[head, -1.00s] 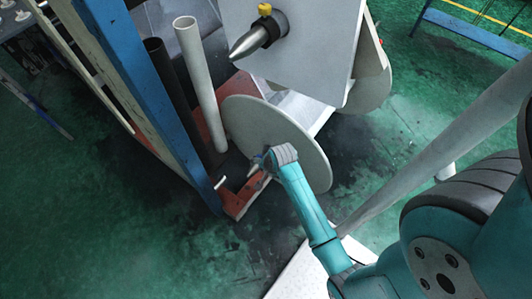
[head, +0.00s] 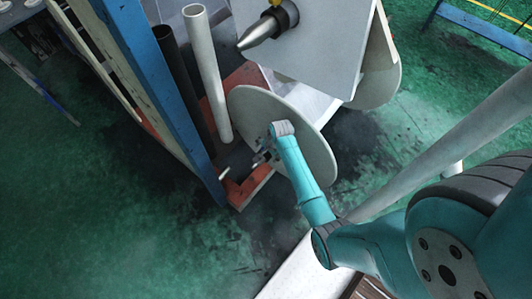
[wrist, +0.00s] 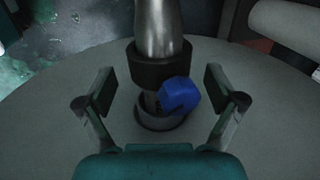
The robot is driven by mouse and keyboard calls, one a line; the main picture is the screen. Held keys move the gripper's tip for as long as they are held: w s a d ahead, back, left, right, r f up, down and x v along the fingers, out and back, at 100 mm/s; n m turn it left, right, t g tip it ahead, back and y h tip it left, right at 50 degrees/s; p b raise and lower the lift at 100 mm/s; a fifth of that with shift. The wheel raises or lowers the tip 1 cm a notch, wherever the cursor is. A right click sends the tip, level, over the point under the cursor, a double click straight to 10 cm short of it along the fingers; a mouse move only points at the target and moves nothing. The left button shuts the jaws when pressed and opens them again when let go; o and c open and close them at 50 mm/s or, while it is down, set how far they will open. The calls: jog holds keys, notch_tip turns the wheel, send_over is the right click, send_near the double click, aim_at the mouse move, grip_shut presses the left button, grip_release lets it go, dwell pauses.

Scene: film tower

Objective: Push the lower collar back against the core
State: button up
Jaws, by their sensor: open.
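In the wrist view a dark collar (wrist: 160,65) with a blue knob (wrist: 180,95) sits around a bright metal shaft (wrist: 158,30). A round grey fitting (wrist: 162,118) shows just below the knob. I cannot tell which part is the core or how wide any gap to it is. My gripper (wrist: 160,85) is open, with one finger left and one right of the collar and knob, both apart from them. In the head view my gripper (head: 266,152) is at the left face of the grey disc (head: 312,140); the collar is too small to make out there.
An upper cone spindle (head: 262,28) with a yellow knob projects from a pale panel (head: 325,45) above. A white tube (head: 208,75), a black tube (head: 182,80) and a blue post (head: 150,90) stand left. A red base frame (head: 245,190) lies below. Green floor is open at lower left.

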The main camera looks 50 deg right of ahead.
jog(key=shift+x, duration=1.2)
jog(key=shift+c, duration=0.2)
jog(key=c, duration=1.6)
jog(key=shift+d, duration=1.5)
jog(key=o, duration=1.6)
jog(key=shift+d, duration=0.1)
